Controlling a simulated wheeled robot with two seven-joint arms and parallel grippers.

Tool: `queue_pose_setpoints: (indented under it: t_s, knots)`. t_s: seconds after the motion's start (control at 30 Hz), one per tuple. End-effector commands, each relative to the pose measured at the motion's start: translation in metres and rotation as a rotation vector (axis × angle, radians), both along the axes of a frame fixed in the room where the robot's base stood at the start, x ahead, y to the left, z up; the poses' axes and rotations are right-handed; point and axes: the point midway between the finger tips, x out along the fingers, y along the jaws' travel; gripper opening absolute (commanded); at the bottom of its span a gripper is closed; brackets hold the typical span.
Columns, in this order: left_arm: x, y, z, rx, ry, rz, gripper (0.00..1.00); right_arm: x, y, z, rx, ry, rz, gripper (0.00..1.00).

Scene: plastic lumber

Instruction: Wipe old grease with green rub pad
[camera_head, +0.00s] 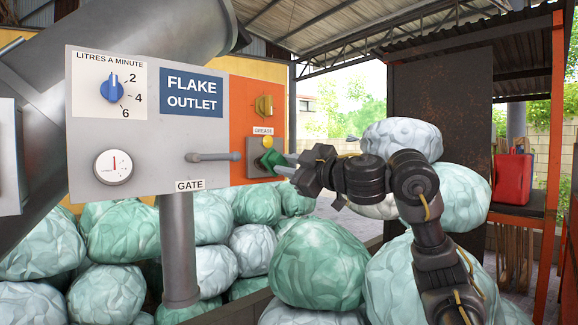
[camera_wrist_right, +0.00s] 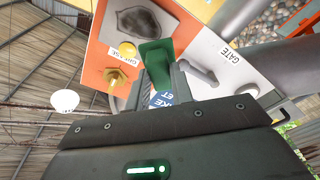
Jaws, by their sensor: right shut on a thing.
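My right gripper (camera_head: 284,167) is shut on the green rub pad (camera_head: 271,160) at the orange part of the control panel. In the right wrist view the pad (camera_wrist_right: 156,62) stands out from between the fingertips. A dark grey smear of old grease (camera_wrist_right: 145,22) lies on a pale plate in the orange area, just beyond the pad's far end. In the head view this plate (camera_head: 254,147) is partly covered by the pad. I cannot tell whether the pad touches it. My left gripper is not in view.
The GREASE label (camera_head: 263,131), a yellow button (camera_head: 267,142) and a brass knob (camera_head: 264,105) sit close to the pad. The grey GATE handle (camera_head: 213,157) sticks out to its left. Pale green bags (camera_head: 318,264) are piled below. A red can (camera_head: 513,178) stands at right.

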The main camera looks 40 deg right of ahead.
Motion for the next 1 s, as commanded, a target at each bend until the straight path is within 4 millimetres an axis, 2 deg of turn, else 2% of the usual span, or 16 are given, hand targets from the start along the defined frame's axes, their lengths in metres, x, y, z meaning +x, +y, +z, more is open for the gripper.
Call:
queue_pose_setpoints:
  t_s: [0.6, 1.0]
  knots:
    - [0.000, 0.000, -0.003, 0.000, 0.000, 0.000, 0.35, 0.053, 0.000, -0.001, 0.004, 0.003, 0.003, 0.05]
    - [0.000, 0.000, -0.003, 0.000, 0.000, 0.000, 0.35, 0.059, -0.001, -0.001, 0.001, 0.001, 0.001, 0.05]
